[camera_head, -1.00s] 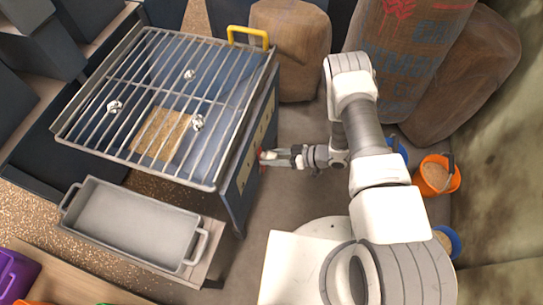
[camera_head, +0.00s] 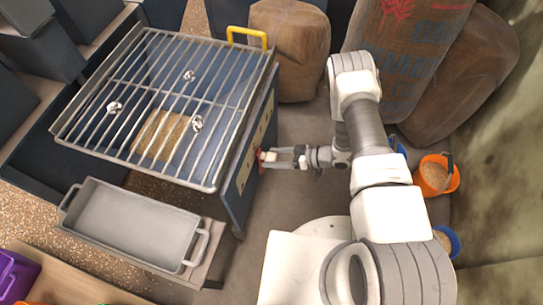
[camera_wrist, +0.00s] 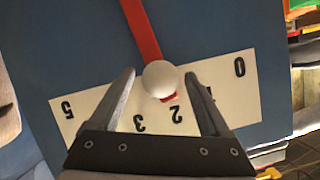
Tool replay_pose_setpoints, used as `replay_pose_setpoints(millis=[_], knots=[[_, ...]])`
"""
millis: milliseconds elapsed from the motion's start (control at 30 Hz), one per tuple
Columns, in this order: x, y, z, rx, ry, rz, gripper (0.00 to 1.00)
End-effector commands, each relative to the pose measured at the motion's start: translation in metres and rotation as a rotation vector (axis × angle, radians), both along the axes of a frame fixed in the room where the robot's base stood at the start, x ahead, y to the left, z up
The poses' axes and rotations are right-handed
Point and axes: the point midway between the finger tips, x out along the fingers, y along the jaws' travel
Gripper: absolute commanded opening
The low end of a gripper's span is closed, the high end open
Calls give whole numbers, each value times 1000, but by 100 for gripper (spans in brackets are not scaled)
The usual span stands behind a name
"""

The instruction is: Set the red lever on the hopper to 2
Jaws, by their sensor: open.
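The hopper (camera_head: 240,185) is a blue box with a grate on top, left of my arm in the head view. In the wrist view, the red lever (camera_wrist: 143,32) with a white ball knob (camera_wrist: 160,80) runs across its blue side panel. The lever's red tip points at the 2 on the white number plate (camera_wrist: 82,112). The 5, 3, 2 and 0 show upside down; the other numbers are mostly hidden. My gripper (camera_wrist: 158,74) is open, with a finger on each side of the knob and a gap at both. It also shows in the head view (camera_head: 268,159).
A yellow handle (camera_head: 248,38) stands at the hopper's back corner. A grey tray (camera_head: 130,225) sits at the hopper's front. Sacks (camera_head: 290,50) stand behind, and an orange bucket (camera_head: 437,175) is right of my arm.

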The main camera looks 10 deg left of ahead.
Motion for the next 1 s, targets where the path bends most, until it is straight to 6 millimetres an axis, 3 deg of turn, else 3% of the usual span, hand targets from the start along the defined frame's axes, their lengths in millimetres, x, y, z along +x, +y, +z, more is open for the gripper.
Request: replay_pose_setpoints(millis=[600,800,1000], knots=[[-5,-128,55,-1,-1,-3,81],[-5,-148,62,-1,-2,-2,81],[-6,-151,63,0,-1,0,81]])
